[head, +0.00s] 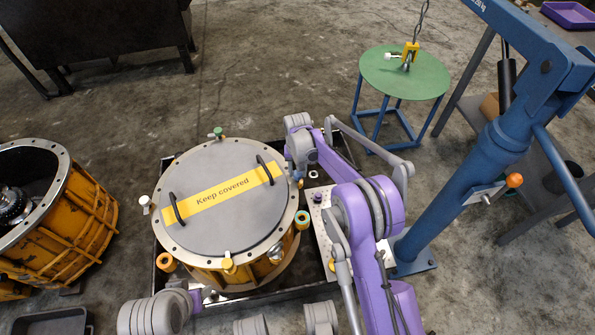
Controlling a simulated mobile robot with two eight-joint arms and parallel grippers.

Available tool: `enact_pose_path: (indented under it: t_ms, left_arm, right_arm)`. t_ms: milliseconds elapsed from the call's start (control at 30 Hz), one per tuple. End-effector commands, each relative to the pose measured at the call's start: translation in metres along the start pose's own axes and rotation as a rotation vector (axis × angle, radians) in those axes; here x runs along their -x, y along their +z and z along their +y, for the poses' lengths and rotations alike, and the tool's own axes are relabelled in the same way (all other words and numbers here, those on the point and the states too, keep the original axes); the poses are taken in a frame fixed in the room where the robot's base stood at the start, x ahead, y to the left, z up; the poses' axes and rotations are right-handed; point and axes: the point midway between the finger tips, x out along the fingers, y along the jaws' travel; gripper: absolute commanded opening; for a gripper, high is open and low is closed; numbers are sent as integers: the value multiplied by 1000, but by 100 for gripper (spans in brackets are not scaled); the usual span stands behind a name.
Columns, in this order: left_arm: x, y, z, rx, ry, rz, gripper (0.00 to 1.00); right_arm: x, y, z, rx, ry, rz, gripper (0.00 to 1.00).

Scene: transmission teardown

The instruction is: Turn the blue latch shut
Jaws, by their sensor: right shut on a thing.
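The round grey cover (222,190) with its yellow "Keep covered" strip lies on the flanged top of a yellow drum-shaped housing. My right gripper (297,178) reaches down at the right side of the cover's rim, and my wrist and forearm hide much of it. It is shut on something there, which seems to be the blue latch. The latch is almost fully hidden, so its angle cannot be told. Other latches show around the rim: white (144,202) at left, green (218,133) at the back, yellow (228,265) in front. My left gripper is not in view.
A second open yellow housing (75,215) stands at left. A blue hoist (490,150) stands at right, close to my right arm. A green round stool (404,72) under a hanging yellow hook is at the back. Open floor lies behind the housing.

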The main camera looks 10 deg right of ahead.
Motion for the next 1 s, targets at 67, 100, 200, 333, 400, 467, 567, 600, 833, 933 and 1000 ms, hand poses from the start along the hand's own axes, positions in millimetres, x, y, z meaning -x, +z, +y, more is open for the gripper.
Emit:
enact_pose_path:
  t_ms: [67,100,200,333,400,467,567,600,833,933,1000]
  left_arm:
    - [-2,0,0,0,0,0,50]
    - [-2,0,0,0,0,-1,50]
    - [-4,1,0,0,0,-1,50]
    - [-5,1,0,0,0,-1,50]
    - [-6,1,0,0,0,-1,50]
    - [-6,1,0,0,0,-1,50]
    - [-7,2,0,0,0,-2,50]
    - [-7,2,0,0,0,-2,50]
    - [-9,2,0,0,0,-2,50]
    - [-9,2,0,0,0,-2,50]
    - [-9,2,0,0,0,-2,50]
  right_arm:
    - [0,0,0,71,0,0,0]
    - [0,0,0,110,0,0,0]
    - [0,0,0,205,0,0,0]
    - [0,0,0,328,0,0,0]
    - [0,0,0,395,0,0,0]
    - [0,0,0,451,0,0,0]
    - [0,0,0,545,0,0,0]
    - [0,0,0,582,0,0,0]
    - [0,0,0,771,0,0,0]
    - [0,0,0,837,0,0,0]
    - [0,0,0,877,0,0,0]
